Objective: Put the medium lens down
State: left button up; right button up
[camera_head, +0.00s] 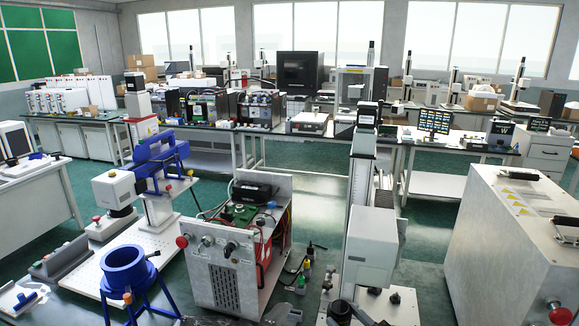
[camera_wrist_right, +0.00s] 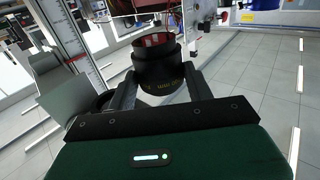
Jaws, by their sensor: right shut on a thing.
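The lens (camera_wrist_right: 158,72), a black barrel with small yellowish lettering and an open top rim, is in the right wrist view. My right gripper (camera_wrist_right: 160,88) is shut on it, with one dark finger on each side. A dark round thing (camera_head: 340,312) at the bottom edge of the head view, near the foot of the lift column, looks like this lens. The gripper there is mostly cut off. Whether the lens touches a surface below cannot be told. My left gripper is not in view.
The lift column (camera_head: 360,185) with a scale and a white box head (camera_head: 371,245) stands close by. Left are an opened power unit (camera_head: 222,275) and a blue ring stand (camera_head: 127,267). A large pale cabinet (camera_head: 520,240) stands right. Grey floor shows in the wrist view.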

aim_at(339, 321)
jog(key=s+h, duration=0.1)
jog(key=s+m+t, duration=0.1)
jog(key=s, duration=0.1)
jog(key=s+m+h, duration=0.1)
jog(key=s, duration=0.1)
jog(key=shift+r+h, duration=0.25)
jog(key=shift+h, duration=0.05)
jog(key=s+d+f+m+t+h, duration=0.1)
jog(key=s+d+m+h, duration=0.3)
jog(key=s+d+h, duration=0.3)
jog(key=shift+s+d+t, duration=0.3)
jog(key=shift+s+t, duration=0.1)
jog(key=shift+s, duration=0.05)
